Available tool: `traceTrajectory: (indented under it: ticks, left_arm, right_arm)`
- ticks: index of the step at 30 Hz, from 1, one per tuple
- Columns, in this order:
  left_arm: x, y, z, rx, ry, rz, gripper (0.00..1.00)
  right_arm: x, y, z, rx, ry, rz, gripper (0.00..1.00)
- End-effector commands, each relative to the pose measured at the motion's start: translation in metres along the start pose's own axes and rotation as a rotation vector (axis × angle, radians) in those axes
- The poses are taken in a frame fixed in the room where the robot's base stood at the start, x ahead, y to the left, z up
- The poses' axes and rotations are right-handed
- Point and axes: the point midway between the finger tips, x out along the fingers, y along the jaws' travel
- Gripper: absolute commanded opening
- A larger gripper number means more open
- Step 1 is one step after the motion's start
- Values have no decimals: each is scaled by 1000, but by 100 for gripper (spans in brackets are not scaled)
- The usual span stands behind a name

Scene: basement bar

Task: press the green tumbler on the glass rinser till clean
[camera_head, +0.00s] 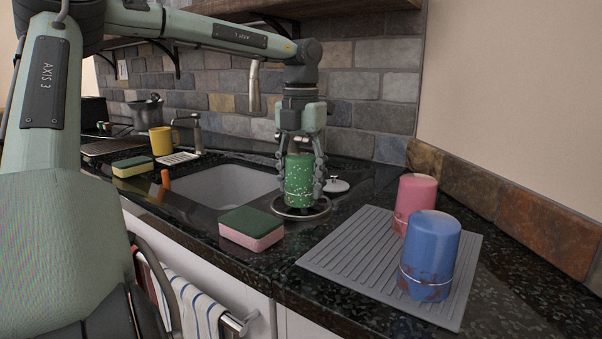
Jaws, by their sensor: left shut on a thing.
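The green tumbler (299,181) is speckled with pale spots and stands upright over the glass rinser. My left gripper (300,170) comes down from above and is shut on the tumbler, with a finger on each side. The glass rinser (301,213) shows as a dark round ring on the counter around the tumbler's lower end. The tumbler hides the middle of the rinser, so I cannot see the contact there. My right gripper is not in view.
A grey ridged mat (345,252) at the right holds a pink tumbler (413,195) and a blue tumbler (430,255) with brownish marks. A green-and-pink sponge (251,229) lies left of the rinser. The sink (222,186) is behind it. A yellow mug (162,141) stands farther back.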

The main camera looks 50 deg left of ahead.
Motion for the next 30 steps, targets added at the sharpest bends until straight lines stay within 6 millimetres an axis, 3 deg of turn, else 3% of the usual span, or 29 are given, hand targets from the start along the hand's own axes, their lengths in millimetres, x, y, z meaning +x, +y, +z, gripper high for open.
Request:
traceTrajectory:
  ticks: [11, 20, 30]
  left_arm:
    - [-1, 0, -1, 0, 6, 0, 24]
    - [-26, 0, -1, 0, 3, 0, 24]
    - [-51, 0, 0, 0, -1, 1, 24]
  right_arm:
    - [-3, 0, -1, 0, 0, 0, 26]
    - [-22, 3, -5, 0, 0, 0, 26]
    - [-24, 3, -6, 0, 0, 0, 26]
